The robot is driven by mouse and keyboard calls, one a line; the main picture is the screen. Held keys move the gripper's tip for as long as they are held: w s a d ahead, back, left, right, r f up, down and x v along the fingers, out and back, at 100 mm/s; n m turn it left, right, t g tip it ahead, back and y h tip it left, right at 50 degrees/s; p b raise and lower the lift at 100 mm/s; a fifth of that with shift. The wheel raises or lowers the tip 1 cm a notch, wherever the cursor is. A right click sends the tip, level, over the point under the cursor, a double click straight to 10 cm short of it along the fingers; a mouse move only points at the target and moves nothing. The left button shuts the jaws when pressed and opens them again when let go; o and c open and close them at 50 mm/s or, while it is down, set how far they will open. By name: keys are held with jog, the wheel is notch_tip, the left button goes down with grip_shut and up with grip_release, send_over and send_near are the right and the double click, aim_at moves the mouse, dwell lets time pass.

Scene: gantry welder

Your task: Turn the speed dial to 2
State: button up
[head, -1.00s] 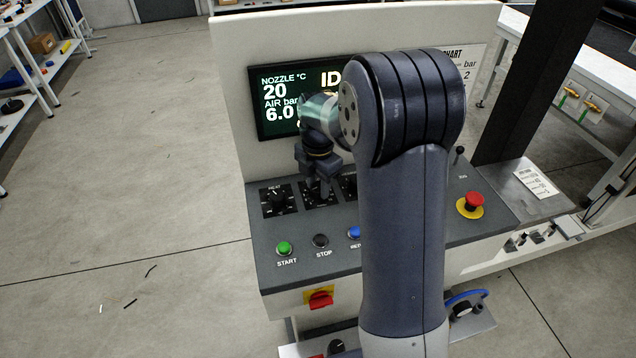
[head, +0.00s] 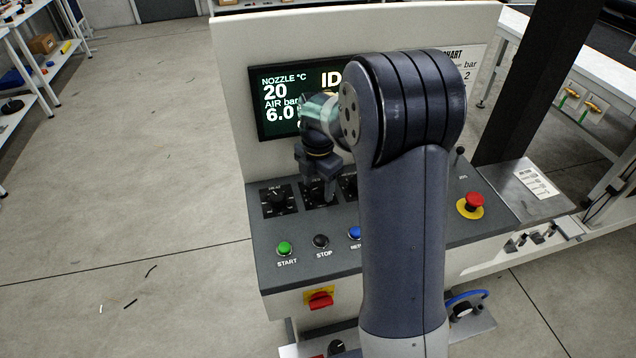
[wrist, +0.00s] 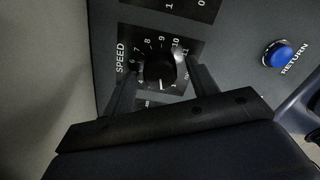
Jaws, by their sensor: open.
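The black speed dial (wrist: 160,72) sits on a dark plate marked SPEED with numbers around it. My gripper (wrist: 153,80) is open, with one finger on each side of the dial. I cannot tell whether the fingers touch it. In the head view my gripper (head: 318,190) points down over the middle dial plate (head: 313,203), hiding most of that dial.
The heat dial (head: 277,199) is close on the left, and another dial is partly hidden on the right. Green start (head: 284,248), black stop (head: 321,241) and blue return (head: 354,232) buttons lie in front. A red emergency stop (head: 474,201) is at right. The screen (head: 285,105) stands behind.

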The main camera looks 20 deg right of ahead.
aim_at(318, 187)
notch_tip(318, 187, up, 11)
jog(key=shift+b, duration=0.35)
jog(key=shift+f, duration=0.1)
notch_tip(318, 187, down, 11)
jog(key=shift+r+p, duration=0.1)
jog(key=shift+p, duration=0.25)
dwell(0.3)
dwell(0.4)
